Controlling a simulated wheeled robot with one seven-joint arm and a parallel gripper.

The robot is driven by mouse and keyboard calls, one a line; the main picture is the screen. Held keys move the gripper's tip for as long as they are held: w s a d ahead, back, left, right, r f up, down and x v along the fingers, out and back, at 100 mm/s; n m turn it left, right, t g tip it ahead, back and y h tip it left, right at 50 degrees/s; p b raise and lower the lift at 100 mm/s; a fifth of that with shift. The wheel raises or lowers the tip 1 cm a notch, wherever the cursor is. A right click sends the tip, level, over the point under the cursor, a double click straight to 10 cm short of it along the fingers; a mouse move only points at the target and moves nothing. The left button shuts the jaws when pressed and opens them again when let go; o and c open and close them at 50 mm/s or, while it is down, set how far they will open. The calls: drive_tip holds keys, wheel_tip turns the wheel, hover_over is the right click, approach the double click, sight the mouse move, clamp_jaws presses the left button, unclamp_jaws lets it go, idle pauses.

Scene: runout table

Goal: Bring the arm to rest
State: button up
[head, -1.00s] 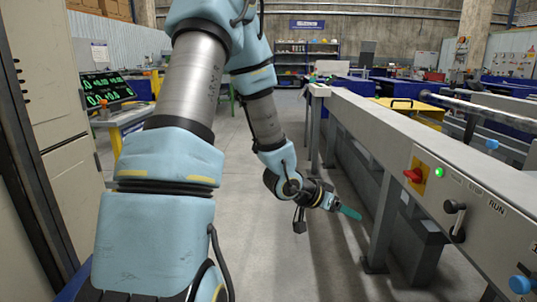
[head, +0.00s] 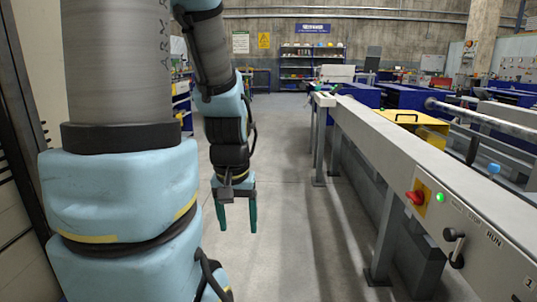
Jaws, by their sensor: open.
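My gripper (head: 237,212) hangs pointing down over the aisle floor in the head view. Its two green fingers are apart, with nothing visible between them. My arm is bent, with its large lower links close to the camera at the left. The gripper is left of the runout table (head: 385,140) and apart from it.
The table's front panel carries a red switch (head: 415,197), a lit green lamp (head: 440,197) and a black lever (head: 455,240). A yellow box (head: 420,128) sits beyond its rail. A tall cabinet stands at the far left. The aisle floor (head: 285,200) is clear.

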wheel_tip(320, 180, up, 15)
drive_tip(key=p, duration=1.3)
drive_tip(key=shift+r, duration=0.2)
idle(0.6)
